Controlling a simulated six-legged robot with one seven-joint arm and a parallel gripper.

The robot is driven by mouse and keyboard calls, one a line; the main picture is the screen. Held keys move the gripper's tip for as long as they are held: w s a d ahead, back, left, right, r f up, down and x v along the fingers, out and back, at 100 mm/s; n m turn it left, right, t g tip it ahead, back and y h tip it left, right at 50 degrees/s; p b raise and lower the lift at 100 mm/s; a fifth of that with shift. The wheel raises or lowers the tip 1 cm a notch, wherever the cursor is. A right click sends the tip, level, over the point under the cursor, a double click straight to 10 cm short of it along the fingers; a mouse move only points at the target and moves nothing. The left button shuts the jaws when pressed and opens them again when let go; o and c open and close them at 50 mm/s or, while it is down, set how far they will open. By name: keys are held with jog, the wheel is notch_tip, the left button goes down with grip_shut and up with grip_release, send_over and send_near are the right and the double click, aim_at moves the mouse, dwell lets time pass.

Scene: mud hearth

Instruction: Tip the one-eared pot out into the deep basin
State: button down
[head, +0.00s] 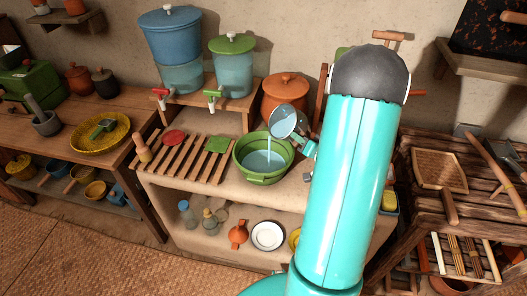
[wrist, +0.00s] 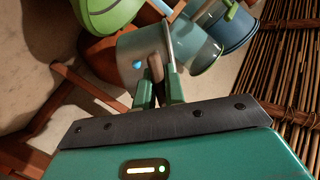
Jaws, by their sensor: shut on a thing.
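The one-eared pot (head: 283,121) is a grey-blue vessel, tilted over the deep basin with its mouth toward the lower left. A pale blue stream runs from its lip into the basin. The deep basin (head: 262,178) is green, stands on the clay counter and holds blue liquid. My gripper (head: 309,148) is to the right of the pot and above the basin's right side, partly hidden by my arm. In the wrist view my gripper (wrist: 159,92) is shut on the pot's brown ear, with the pot's grey wall (wrist: 135,55) just beyond the fingers.
A lidded orange pot (head: 286,92) stands behind the basin. Blue (head: 178,50) and green-lidded (head: 233,62) dispensers stand on a raised shelf at the back. A wooden slat rack (head: 195,160) lies left of the basin. A slatted wooden table (head: 440,200) is at the right.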

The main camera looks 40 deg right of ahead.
jog(key=shift+w+a, duration=0.1)
jog(key=shift+r, duration=0.15)
jog(key=shift+n, duration=0.3)
jog(key=shift+a, duration=0.1)
